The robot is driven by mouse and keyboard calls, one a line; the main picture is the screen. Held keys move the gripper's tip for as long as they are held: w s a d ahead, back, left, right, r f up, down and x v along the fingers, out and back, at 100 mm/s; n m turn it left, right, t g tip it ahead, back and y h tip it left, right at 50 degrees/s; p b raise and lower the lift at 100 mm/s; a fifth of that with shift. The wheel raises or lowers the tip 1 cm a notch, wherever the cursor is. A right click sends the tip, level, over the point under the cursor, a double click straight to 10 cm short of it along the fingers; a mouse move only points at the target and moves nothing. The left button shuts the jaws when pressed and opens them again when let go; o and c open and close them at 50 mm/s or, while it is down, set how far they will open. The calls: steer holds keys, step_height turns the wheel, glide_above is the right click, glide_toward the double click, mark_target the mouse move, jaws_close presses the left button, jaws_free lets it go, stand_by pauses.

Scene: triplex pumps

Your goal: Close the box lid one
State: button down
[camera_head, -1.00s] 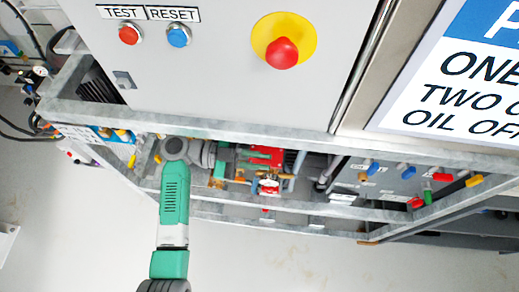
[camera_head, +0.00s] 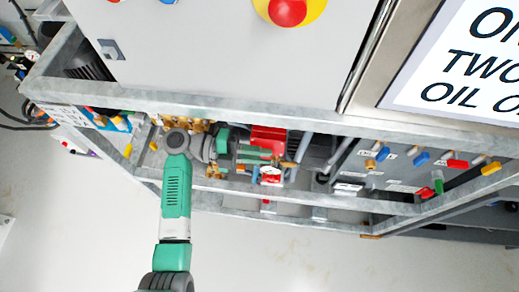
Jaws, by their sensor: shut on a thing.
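My arm rises from the bottom of the view, and its wrist bends right under the frame's front rail. My gripper (camera_head: 250,152) is small and partly lost among the pump parts. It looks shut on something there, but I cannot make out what. It is beside a red part (camera_head: 268,138) with a small round gauge (camera_head: 270,173) below it. A large grey box (camera_head: 220,50) with a flat front fills the top of the view. I cannot tell for sure which part is box lid one.
A metal frame rail (camera_head: 230,121) runs across above my wrist, and a lower rail (camera_head: 320,199) runs below it. Coloured valve handles (camera_head: 420,158) stand at the right. A red emergency button (camera_head: 287,10) and a sign (camera_head: 460,60) are above. The floor below is clear.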

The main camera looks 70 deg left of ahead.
steer(key=m+b, duration=0.1)
steer(key=f+m+b, duration=0.1)
steer(key=shift+w+a+f+m, duration=0.15)
steer(key=shift+a+f+m, duration=0.15)
steer(key=shift+a+m, duration=0.1)
steer(key=shift+w+a+f+m+b, duration=0.1)
steer(key=shift+a+m+b, duration=0.1)
steer(key=shift+m+b, duration=0.45)
steer(key=c, duration=1.4)
jaws_free()
steer(key=shift+a, duration=0.1)
steer(key=shift+c, duration=0.2)
steer(key=shift+s+a, duration=0.1)
steer(key=shift+s, duration=0.15)
steer(key=p+v, duration=0.1)
steer(key=v, duration=0.6)
steer(key=shift+s, duration=0.15)
